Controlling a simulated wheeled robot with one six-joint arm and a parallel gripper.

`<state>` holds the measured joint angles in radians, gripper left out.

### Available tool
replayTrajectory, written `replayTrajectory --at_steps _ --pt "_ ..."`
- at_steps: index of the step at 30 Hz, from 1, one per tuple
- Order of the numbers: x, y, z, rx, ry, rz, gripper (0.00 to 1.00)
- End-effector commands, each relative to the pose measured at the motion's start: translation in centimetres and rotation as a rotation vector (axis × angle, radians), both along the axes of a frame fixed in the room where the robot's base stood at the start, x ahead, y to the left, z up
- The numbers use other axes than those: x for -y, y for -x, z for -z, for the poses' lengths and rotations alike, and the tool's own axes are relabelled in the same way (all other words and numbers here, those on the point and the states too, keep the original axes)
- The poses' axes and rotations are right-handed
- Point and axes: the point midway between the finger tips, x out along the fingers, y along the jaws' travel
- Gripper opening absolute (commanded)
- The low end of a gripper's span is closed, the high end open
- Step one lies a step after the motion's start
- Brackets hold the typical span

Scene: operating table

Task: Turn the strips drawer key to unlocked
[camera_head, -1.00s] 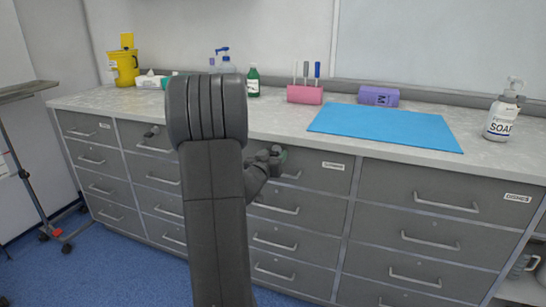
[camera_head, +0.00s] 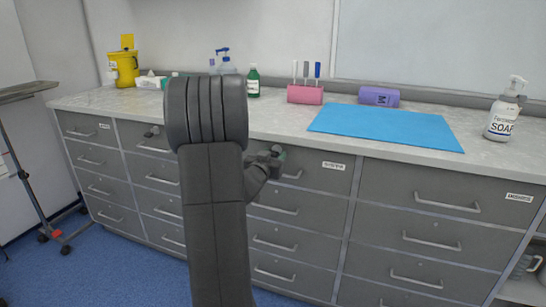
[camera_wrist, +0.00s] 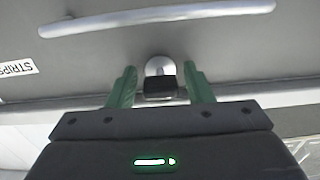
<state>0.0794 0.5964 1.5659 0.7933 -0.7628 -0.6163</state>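The strips drawer (camera_head: 313,181) is the top drawer of the middle column, with a white label and a bar handle. In the wrist view its front (camera_wrist: 215,55) fills the upper part, with the STRIPS label (camera_wrist: 16,69) at the left edge. The key (camera_wrist: 160,90) has a dark head in a round silver lock (camera_wrist: 160,66). My gripper (camera_wrist: 160,80) is open, one green finger on each side of the key head, with gaps between. In the head view my gripper (camera_head: 278,154) is at the drawer front, mostly hidden by my arm. I cannot tell the key's turn angle.
Drawer handles (camera_wrist: 158,17) stick out nearby. Another key (camera_head: 151,132) sits in a drawer at left.

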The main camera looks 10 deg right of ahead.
Motion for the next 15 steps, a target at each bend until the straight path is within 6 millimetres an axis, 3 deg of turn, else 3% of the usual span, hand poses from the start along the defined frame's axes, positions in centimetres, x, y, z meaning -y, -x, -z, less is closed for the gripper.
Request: replayTrajectory --at_steps 10,15 --pt "-0.1 0.1 0.0 -0.001 0.001 -0.001 0.53" --pt "-1.2 1.6 -0.2 -0.001 0.002 -0.002 0.53"
